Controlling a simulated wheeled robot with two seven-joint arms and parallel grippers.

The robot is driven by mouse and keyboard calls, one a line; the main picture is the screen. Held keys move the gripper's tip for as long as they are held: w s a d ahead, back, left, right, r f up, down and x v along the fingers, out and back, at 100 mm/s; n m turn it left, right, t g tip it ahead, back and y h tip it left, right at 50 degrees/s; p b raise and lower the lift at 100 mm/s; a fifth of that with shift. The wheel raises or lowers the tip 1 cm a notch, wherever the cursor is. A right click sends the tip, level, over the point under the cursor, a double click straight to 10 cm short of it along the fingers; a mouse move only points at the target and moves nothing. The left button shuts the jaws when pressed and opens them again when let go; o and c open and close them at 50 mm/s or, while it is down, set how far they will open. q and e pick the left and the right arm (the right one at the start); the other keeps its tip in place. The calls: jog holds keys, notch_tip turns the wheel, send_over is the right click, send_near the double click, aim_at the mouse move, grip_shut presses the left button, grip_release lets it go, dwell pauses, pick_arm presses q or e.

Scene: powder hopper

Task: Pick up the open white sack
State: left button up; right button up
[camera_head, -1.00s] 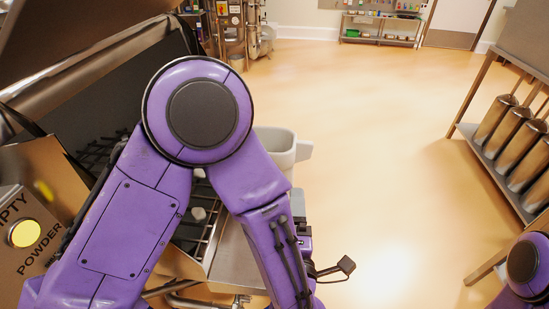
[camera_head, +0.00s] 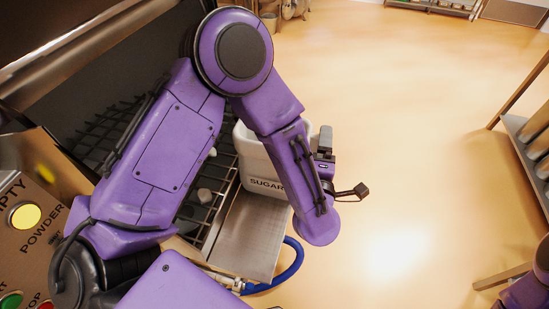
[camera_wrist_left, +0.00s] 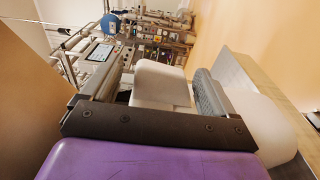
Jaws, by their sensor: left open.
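An open-topped white container printed SUGAR (camera_head: 262,174), which I take for the open white sack, stands upright on a metal shelf beside the hopper grate. My left forearm covers its right part. My left gripper (camera_head: 325,145) is beside its right side in the head view, its fingers mostly hidden. In the left wrist view the gripper (camera_wrist_left: 150,80) is open, with a pale white shape (camera_wrist_left: 160,85) between or beyond its fingers. Another white rounded surface (camera_wrist_left: 268,128) lies outside the right finger. I cannot tell whether either finger touches the sack. My right gripper is out of view.
The metal shelf (camera_head: 247,235) is bare in front of the sack, with a blue hose (camera_head: 290,272) beside it. The hopper grate (camera_head: 205,205) holds pale lumps. A control panel (camera_head: 30,225) stands left, a rack (camera_head: 530,150) right. Open floor lies between.

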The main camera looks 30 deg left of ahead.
pick_arm(q)
jog(key=shift+w+a, duration=0.3)
jog(key=shift+w, duration=0.15)
jog(key=c, duration=1.3)
jog(key=shift+o, duration=0.2)
jog(key=shift+r, duration=0.15)
